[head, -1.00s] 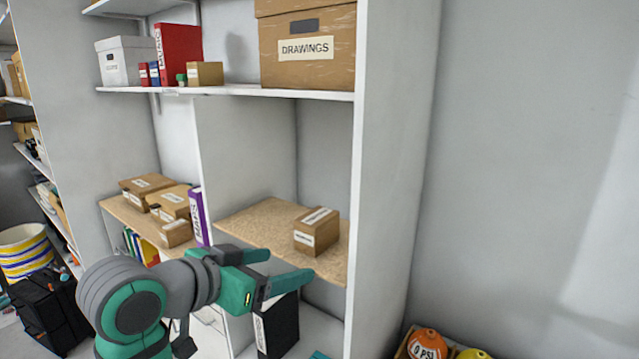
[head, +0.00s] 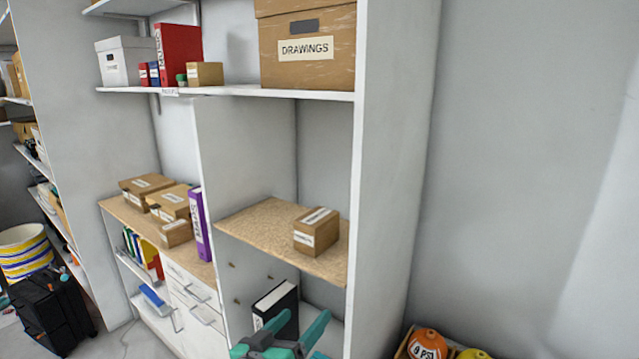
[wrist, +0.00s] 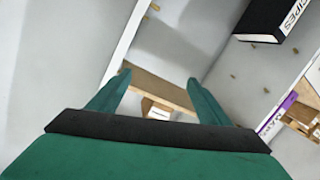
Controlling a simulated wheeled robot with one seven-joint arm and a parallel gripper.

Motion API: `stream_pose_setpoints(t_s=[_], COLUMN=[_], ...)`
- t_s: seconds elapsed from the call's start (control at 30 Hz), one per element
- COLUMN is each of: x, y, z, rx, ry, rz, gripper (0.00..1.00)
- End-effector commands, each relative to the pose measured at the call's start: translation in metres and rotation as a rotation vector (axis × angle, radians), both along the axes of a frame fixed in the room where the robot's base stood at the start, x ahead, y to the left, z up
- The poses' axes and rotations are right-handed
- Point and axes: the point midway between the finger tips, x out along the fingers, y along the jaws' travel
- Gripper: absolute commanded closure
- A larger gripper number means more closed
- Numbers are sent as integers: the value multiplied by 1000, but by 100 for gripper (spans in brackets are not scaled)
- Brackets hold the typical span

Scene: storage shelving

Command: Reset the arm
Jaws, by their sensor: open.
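My gripper (head: 292,335) is at the bottom of the head view, low in front of the right shelf bay, with only its teal end in the picture. In the wrist view my gripper (wrist: 159,78) has its two teal fingers spread apart with nothing between them. The rest of my arm is out of the head view.
A small cardboard box (head: 316,232) sits on the wooden shelf (head: 262,222) above my gripper. A black binder (head: 274,310) stands close behind it; it also shows in the wrist view (wrist: 268,18). A side panel (head: 385,190) bounds the bay. Balls (head: 428,343) lie lower right.

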Motion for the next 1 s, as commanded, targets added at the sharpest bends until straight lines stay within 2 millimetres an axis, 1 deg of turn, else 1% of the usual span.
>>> stream_pose_setpoints(t_s=[0.03,0.1,0.27,0.4,0.47,0.5,0.57,0.7,0.87,1.0], x=[-3,-7,-22,-43,-54,-61,-74,-107,-150,-191], y=[-4,-7,-13,-17,-18,-19,-20,-23,-25,-26], z=[-20,-42,-90,-131,-148,-159,-174,-208,-238,-259], rx=[-24,-50,-92,-109,-112,-113,-110,-93,-54,-8], ry=[12,18,33,48,53,58,62,74,81,84], rz=[21,57,141,212,242,261,289,349,408,447], gripper=[28,28,28,28,28,28,28,28,28,28])
